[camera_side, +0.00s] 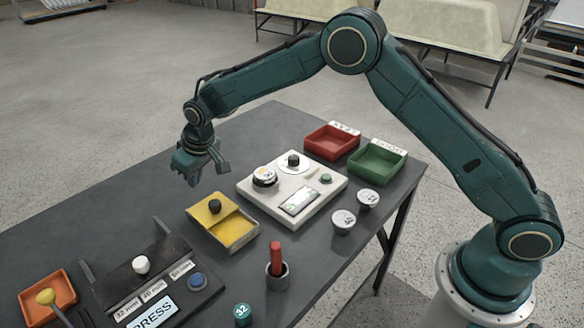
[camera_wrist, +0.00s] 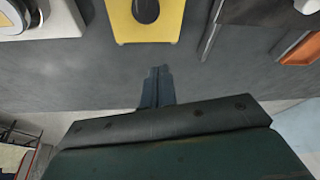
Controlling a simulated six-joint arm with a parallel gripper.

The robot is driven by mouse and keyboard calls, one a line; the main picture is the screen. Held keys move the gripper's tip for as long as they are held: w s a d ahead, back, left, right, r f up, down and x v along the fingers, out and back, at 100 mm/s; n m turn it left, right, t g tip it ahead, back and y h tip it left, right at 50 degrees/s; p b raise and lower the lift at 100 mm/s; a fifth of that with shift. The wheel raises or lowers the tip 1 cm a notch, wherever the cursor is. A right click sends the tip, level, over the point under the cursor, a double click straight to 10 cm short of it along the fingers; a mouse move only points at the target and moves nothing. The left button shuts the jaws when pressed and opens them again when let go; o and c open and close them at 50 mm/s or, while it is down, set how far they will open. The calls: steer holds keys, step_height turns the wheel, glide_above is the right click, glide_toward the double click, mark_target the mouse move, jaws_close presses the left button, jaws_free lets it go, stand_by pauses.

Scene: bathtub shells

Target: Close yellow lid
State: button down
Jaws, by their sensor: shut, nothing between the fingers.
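The yellow lid (camera_side: 207,216) lies on a yellow box (camera_side: 237,238) in the middle of the table, with a dark round knob (camera_side: 215,206) on top. It covers the rear part of the box, and the front part of the box stands open. The lid (camera_wrist: 168,32) also shows at the top of the wrist view, with the dark knob (camera_wrist: 146,9) at the edge. My gripper (camera_side: 192,178) hangs in the air behind the box in the side view, apart from the lid. In the wrist view its fingers (camera_wrist: 157,72) are together with nothing between them.
A white board (camera_side: 305,212) with several parts stands right of the box. Red (camera_side: 331,141) and green (camera_side: 377,162) trays stand behind it. A black press (camera_side: 150,275) and an orange tray (camera_side: 47,296) are at left. A red stick stands in a grey cup (camera_side: 277,276) in front.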

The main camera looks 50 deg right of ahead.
mark_target(204, 207)
steer(key=x, duration=0.5)
steer(key=shift+s+d+r, duration=0.1)
steer(key=shift+s+d, duration=0.15)
steer(key=shift+s, duration=0.75)
steer(key=shift+s+d, duration=0.25)
steer(key=shift+s, duration=0.7)
steer(key=s, duration=0.7)
steer(key=shift+s, duration=0.7)
steer(key=shift+s, duration=0.1)
